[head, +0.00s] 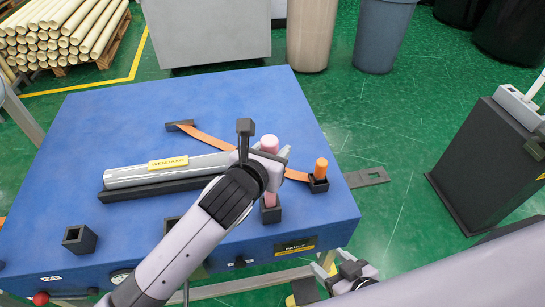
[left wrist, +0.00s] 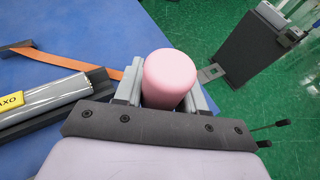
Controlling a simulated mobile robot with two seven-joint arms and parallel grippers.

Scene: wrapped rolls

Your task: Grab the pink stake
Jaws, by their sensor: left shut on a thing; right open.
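The pink stake (head: 269,144) stands upright near the right side of the blue table. Its lower end is at a dark square holder (head: 271,216); whether it is still seated inside is hard to tell. My left gripper (head: 272,158) is shut around the stake's upper part. In the left wrist view the stake's round pink top (left wrist: 170,72) sits between the two grey fingers of my left gripper (left wrist: 168,95). My right gripper (head: 330,272) is open and empty, low in the head view beyond the table's front edge.
A grey wrapped roll (head: 130,177) with a yellow label lies on a dark cradle, left of my left gripper. An orange strap (head: 205,138) runs behind it. An orange stake (head: 321,167) stands to the right. An empty black holder (head: 80,239) is at front left of the blue table (head: 110,115).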

